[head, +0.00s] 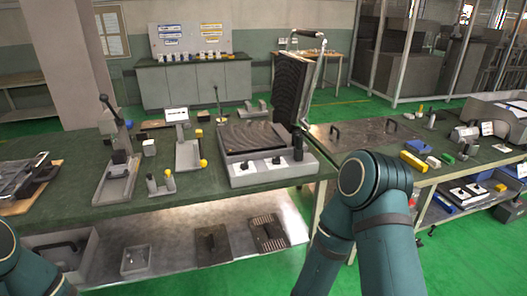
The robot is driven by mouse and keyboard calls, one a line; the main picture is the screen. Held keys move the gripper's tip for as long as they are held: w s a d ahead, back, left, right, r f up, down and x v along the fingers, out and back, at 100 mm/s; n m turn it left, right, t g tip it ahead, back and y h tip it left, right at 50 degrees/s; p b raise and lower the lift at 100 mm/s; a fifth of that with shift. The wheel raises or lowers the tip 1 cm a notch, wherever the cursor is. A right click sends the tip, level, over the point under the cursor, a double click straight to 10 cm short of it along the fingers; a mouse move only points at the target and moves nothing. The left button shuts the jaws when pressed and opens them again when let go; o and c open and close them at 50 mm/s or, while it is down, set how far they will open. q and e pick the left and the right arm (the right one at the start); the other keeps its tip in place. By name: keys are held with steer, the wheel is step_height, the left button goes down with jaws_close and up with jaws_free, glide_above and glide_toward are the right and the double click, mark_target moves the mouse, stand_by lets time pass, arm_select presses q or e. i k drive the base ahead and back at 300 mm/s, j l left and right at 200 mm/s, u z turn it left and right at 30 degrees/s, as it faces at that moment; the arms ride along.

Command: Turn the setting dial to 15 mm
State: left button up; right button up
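The heating element (258,179) is a grey press-like machine on the green workbench in the middle of the head view. Its dark ridged upper plate (290,95) stands raised, above a dark lower plate. Small dark knobs on white plates, a left one (250,166) and a right one (276,161), sit on its sloped front. I cannot tell which is the setting dial, and no marking or pointer is legible. A black upright part (297,143) stands at its right end. My teal arms show at the lower left and right of centre, but neither gripper shows.
Clamps and small fixtures with yellow knobs stand on the green workbench (60,196) to the left. A dark plate with handles (367,130) and coloured blocks lie on the right table. Bins and plates rest on the lower shelf (175,235). Green floor shows at the front.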

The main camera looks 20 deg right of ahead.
mark_target(276, 160)
steer(key=i+l, duration=0.45)
steer(key=l, duration=0.3)
steer(key=i+l, duration=0.45)
steer(key=l, duration=0.25)
